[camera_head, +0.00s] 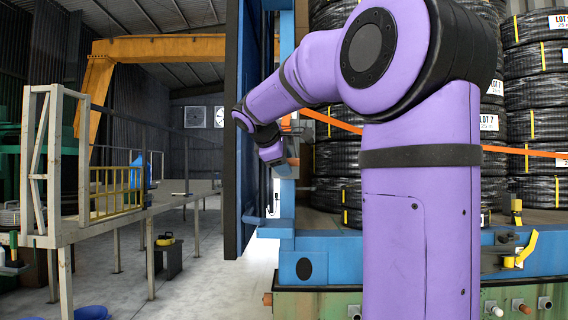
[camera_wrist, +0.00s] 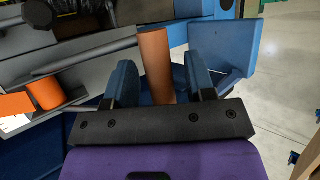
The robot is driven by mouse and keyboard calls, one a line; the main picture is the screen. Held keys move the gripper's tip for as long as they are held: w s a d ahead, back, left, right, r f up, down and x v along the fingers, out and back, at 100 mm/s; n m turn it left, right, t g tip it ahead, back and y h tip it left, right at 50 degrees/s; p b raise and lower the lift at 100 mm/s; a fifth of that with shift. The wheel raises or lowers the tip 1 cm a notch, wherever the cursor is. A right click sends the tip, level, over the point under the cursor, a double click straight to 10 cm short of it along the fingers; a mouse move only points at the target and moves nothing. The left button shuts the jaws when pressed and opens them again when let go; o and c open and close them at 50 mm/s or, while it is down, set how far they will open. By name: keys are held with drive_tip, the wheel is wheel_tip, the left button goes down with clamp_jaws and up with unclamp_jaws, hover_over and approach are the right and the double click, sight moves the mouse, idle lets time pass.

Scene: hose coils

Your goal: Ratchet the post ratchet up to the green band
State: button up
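In the wrist view, my gripper (camera_wrist: 158,72) has its two blue fingers apart. An orange-brown round handle (camera_wrist: 155,62) of the post ratchet stands between them, with a visible gap on the right side; contact on the left I cannot tell. Grey ratchet metal (camera_wrist: 95,58) and an orange roll (camera_wrist: 46,93) lie to the left. In the head view my arm reaches to the blue corner post (camera_head: 287,210) of the hose rack, and my wrist hides most of the ratchet. I cannot make out a green band in either view.
An orange strap (camera_head: 530,152) crosses stacks of black hose coils (camera_head: 538,90) on a blue deck. A tall dark blue panel (camera_head: 243,90) stands just left of my wrist. A raised platform (camera_head: 110,226) is farther left, with open floor (camera_head: 205,262) between.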

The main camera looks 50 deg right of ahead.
drive_tip(key=shift+a+r, duration=0.1)
drive_tip(key=v, duration=1)
drive_tip(key=shift+a+r, duration=0.2)
drive_tip(key=shift+a, duration=0.05)
idle(0.6)
